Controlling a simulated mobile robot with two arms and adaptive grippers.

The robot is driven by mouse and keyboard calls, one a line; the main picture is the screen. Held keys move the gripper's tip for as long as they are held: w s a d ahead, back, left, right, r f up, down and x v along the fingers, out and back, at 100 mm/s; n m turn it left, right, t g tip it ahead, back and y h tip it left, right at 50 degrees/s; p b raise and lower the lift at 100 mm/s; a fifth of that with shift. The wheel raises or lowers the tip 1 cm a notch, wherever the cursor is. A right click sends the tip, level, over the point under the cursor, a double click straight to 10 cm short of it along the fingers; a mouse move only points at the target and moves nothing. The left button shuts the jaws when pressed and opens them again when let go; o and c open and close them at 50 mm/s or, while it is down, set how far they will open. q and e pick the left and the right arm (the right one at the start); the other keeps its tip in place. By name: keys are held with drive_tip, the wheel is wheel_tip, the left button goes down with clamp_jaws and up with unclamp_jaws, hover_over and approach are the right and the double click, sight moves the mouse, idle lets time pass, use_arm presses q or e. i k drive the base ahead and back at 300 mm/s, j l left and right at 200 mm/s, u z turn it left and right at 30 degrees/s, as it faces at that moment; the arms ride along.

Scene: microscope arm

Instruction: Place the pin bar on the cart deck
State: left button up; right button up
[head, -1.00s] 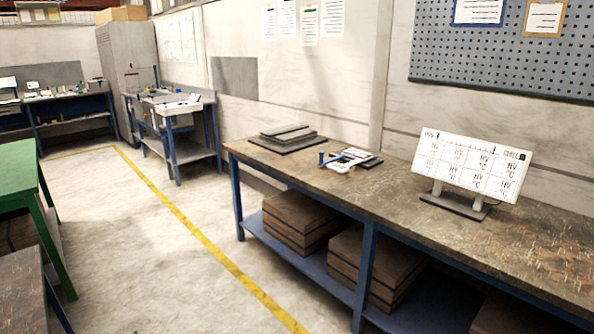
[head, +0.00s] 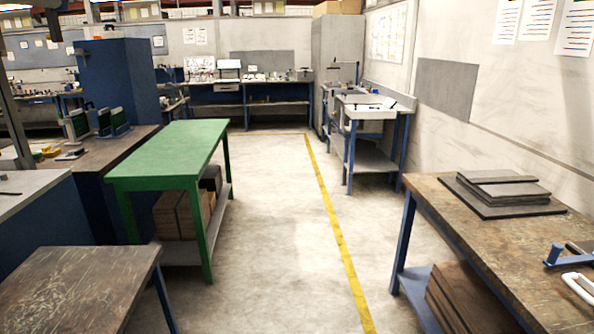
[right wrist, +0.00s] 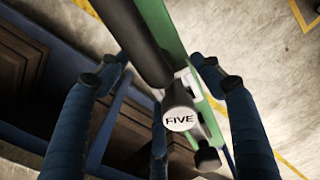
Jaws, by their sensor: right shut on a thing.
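In the right wrist view the pin bar (right wrist: 172,25) is a long green bar with dark round pins. A light round end face on it reads "FIVE". My right gripper (right wrist: 160,66), with blue fingers, is shut on it, with fingers on both sides of the bar. The bar is held above the floor, near a blue-framed bench. Neither gripper shows in the head view, and my left gripper is in no view. I cannot tell for sure which surface in the head view is the cart deck.
A green table (head: 180,150) with boxes below stands left of centre. A worn brown tabletop (head: 80,290) is at the lower left. A workbench (head: 480,225) with stacked dark plates (head: 500,190) is at the right. Open floor (head: 285,250) with a yellow line runs between them.

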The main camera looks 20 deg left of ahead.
sight(64, 312)
drive_tip(key=i+j+u, duration=0.1)
drive_tip(key=i+u, duration=0.25)
drive_tip(key=i, duration=0.15)
drive_tip(key=i+u, duration=0.3)
drive_tip(key=i, duration=0.2)
drive_tip(key=i+l+u, duration=0.2)
drive_tip(key=i+u, duration=0.15)
drive_tip(key=i, duration=0.15)
drive_tip(key=i+u, duration=0.25)
drive_tip(key=u, duration=0.15)
drive_tip(key=i+l+u, duration=0.15)
drive_tip(key=u, duration=0.25)
drive_tip(key=i+l+u, duration=0.2)
drive_tip(key=u, duration=0.25)
drive_tip(key=i+l+u, duration=0.25)
drive_tip(key=u, duration=0.15)
drive_tip(key=i+l+u, duration=0.1)
drive_tip(key=u, duration=0.3)
drive_tip(key=i+l+u, duration=0.1)
drive_tip(key=u, duration=0.35)
drive_tip(key=l+u, duration=0.15)
drive_tip(key=u, duration=0.25)
drive_tip(key=i+l+u, duration=0.1)
drive_tip(key=u, duration=0.3)
drive_tip(key=i+l+u, duration=0.1)
drive_tip(key=l+u, duration=0.25)
drive_tip(key=i+l+u, duration=0.1)
drive_tip(key=u, duration=0.25)
drive_tip(key=l+u, duration=0.35)
